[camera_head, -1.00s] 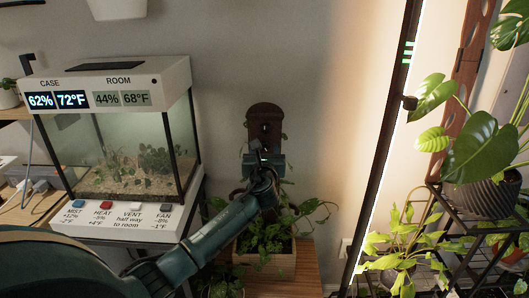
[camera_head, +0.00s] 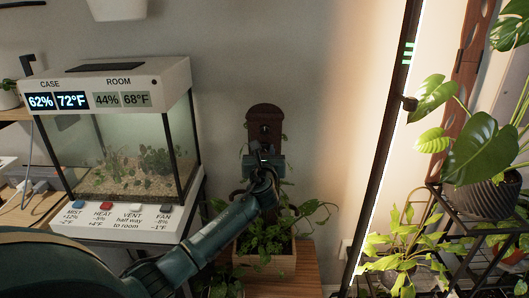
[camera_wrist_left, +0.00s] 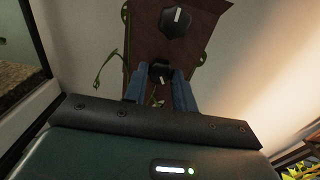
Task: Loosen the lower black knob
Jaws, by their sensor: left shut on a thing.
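The lower black knob (camera_wrist_left: 160,70) sits on a brown board (camera_head: 264,111) and shows between my left gripper's two blue fingers in the wrist view. A small pale mark shows on it; the fingers partly cover its sides. My left gripper (camera_head: 264,162) is shut on this knob, in front of the board, and hides it in the head view. An upper black knob (camera_wrist_left: 175,21) with a white pointer line is above, clear of the fingers. It also shows small in the head view (camera_head: 265,129). My right gripper is not in view.
A planter box (camera_head: 265,262) with leafy plants stands below the board, its vines around my left gripper. A glass case (camera_head: 130,150) with a button panel is at left. A lit dark pole (camera_head: 385,150) and a plant rack (camera_head: 460,205) are at right.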

